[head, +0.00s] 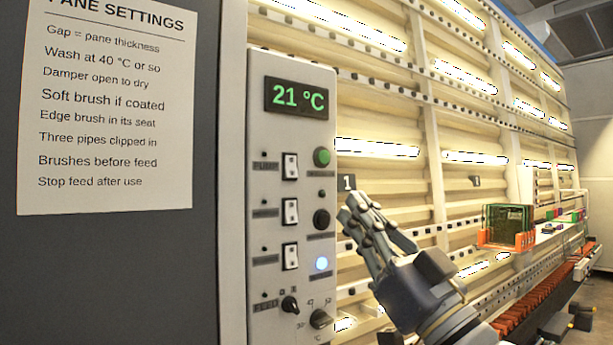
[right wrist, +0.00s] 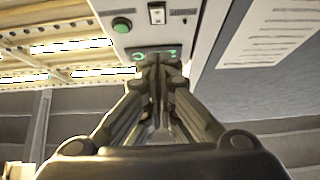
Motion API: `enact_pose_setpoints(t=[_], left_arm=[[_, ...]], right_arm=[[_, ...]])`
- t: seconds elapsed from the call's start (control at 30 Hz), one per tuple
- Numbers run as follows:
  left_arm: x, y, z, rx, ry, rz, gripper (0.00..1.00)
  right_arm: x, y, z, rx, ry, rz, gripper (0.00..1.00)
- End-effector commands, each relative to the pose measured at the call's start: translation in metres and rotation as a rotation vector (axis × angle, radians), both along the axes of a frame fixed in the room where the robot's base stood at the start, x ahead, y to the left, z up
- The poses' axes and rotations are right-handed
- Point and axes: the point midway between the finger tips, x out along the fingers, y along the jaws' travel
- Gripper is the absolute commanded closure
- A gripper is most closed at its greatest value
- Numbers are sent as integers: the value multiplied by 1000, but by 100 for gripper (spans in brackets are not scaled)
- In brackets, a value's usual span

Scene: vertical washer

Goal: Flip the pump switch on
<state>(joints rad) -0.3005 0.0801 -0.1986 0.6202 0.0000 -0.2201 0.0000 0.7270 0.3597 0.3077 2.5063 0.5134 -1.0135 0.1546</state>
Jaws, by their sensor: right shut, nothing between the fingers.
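The pump switch (head: 290,166) is the top white rocker in a black frame on the grey control panel (head: 262,120), beside a label that reads PUMP. I cannot tell which way it is tipped. A green button (head: 321,157) sits to its right. My right gripper (head: 358,208) is shut and empty, right of the panel and lower than the pump switch in the head view. In the right wrist view the fingertips (right wrist: 160,66) overlap the green display, with the pump rocker (right wrist: 157,13) beyond them at the top edge, apart from the fingers. My left gripper is not in view.
Two more rockers (head: 290,211) (head: 290,257) sit below. Beside them are a black button (head: 321,220) and a lit blue-white button (head: 321,263). Knobs (head: 290,305) (head: 321,319) are at the bottom. The display (head: 297,99) reads 21 °C. An orange rack (head: 492,239) stands far right.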

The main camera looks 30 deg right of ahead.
Motion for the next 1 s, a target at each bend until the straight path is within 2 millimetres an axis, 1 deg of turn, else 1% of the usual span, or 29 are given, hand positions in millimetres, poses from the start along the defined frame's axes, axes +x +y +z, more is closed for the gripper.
enact_pose_setpoints(t=[0.27, 0.37, 0.47, 0.57, 0.93, 1.0], left_arm=[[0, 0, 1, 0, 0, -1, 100], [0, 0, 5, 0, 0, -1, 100], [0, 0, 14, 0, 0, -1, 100], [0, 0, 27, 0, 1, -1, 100], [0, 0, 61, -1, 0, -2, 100], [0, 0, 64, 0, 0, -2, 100]], right_arm=[[1, 0, 0, 0, 2, 0, 100], [4, 0, 3, 0, 4, -1, 100], [10, 1, 10, 1, 5, 0, 100], [20, 3, 19, 1, 6, 2, 100], [80, 12, 67, 2, 4, 2, 100], [93, 13, 62, 2, 9, 1, 100]])
